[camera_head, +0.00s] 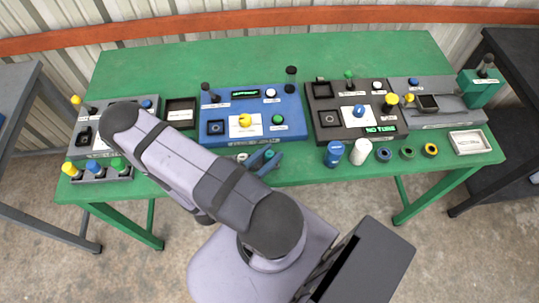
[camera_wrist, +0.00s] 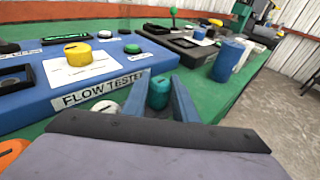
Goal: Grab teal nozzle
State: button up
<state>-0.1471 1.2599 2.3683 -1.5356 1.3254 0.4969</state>
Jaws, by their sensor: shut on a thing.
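The teal nozzle (camera_wrist: 158,92) is a small dark teal cylinder with a slot in its top. It stands upright between the two blue fingers of my gripper (camera_wrist: 160,103) in the wrist view. My gripper is shut on it, at the front edge of the blue flow tester (camera_wrist: 122,86). In the head view, my gripper (camera_head: 262,162) is low over the front strip of the green table, and the teal nozzle (camera_head: 269,154) shows between its fingers. The nozzle's lower part is hidden, so I cannot tell whether it touches the table.
A white nozzle (camera_wrist: 105,107) lies close left of my gripper. A blue cylinder (camera_head: 334,153), a white cylinder (camera_head: 360,151) and several ring-shaped parts stand to the right. A dark tester (camera_head: 325,132) stands behind them. The green table (camera_head: 300,175) has a narrow clear front strip.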

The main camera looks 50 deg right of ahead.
aim_at(270, 154)
notch_tip(270, 154, up, 9)
jog(key=shift+f+p, duration=0.1)
jog(key=shift+p, duration=0.65)
jog(key=shift+r+p, duration=0.4)
jog(key=shift+p, duration=0.05)
jog(key=shift+f, duration=0.1)
